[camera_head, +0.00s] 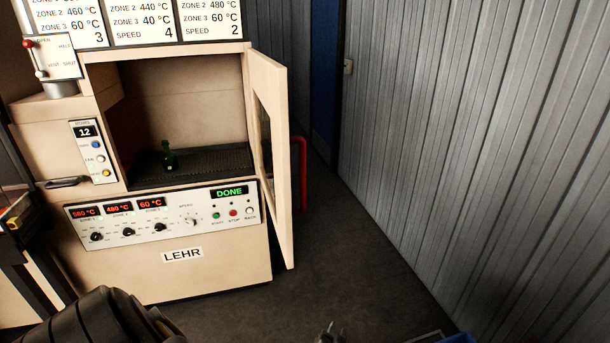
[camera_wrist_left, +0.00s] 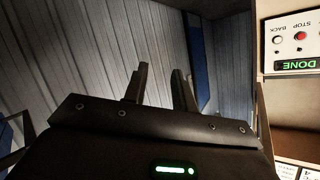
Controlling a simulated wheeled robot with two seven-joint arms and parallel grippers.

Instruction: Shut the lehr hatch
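The lehr (camera_head: 180,277) is a beige cabinet with a control panel whose display reads DONE. Its hatch (camera_head: 284,160) is a beige framed door with a window, standing wide open at the right of the opening. A small green bottle (camera_head: 169,158) stands inside on a dark mesh floor. My left gripper (camera_head: 330,333) shows only as fingertips at the bottom edge, apart from the hatch, low and to its right. In the left wrist view its fingers (camera_wrist_left: 160,85) are spread with nothing between them. The lehr panel (camera_wrist_left: 297,42) also shows there, upside down. My right gripper is not in view.
A red pipe (camera_head: 300,172) stands behind the hatch. A grey corrugated wall (camera_head: 470,140) runs along the right. Dark floor (camera_head: 335,270) lies clear between the hatch and the wall. A blue-edged object (camera_head: 458,338) is cut off at the bottom.

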